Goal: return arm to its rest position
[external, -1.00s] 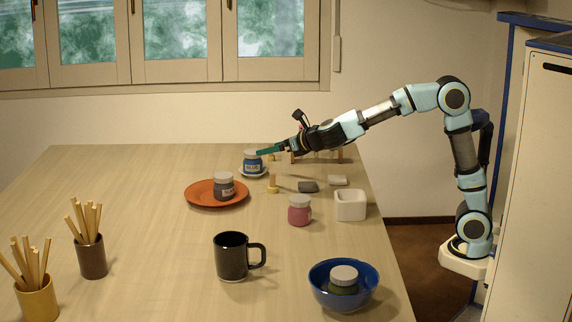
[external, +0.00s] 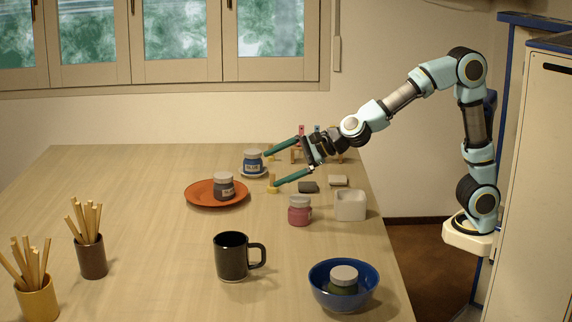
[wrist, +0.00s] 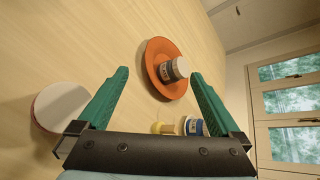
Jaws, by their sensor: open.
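My gripper (external: 270,170) is open and empty above the far right part of the table, its green fingers spread and pointing left. In the external view, its far fingertip appears close to the blue jar (external: 252,161) on a small saucer; its near fingertip overlaps a small yellow-based wooden tool (external: 272,188). In the wrist view, the gripper (wrist: 160,73) frames the orange plate (wrist: 154,47) bearing a grey jar (wrist: 172,70). The blue jar (wrist: 192,127) shows near the right finger. My arm bends up and back to its base at the right.
A pink jar (external: 300,213), white square pot (external: 350,206) and grey blocks (external: 308,187) lie near the gripper. A wooden rack (external: 297,157) stands behind it. A black mug (external: 232,258) and blue bowl (external: 325,298) are nearer. The table's left middle is clear.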

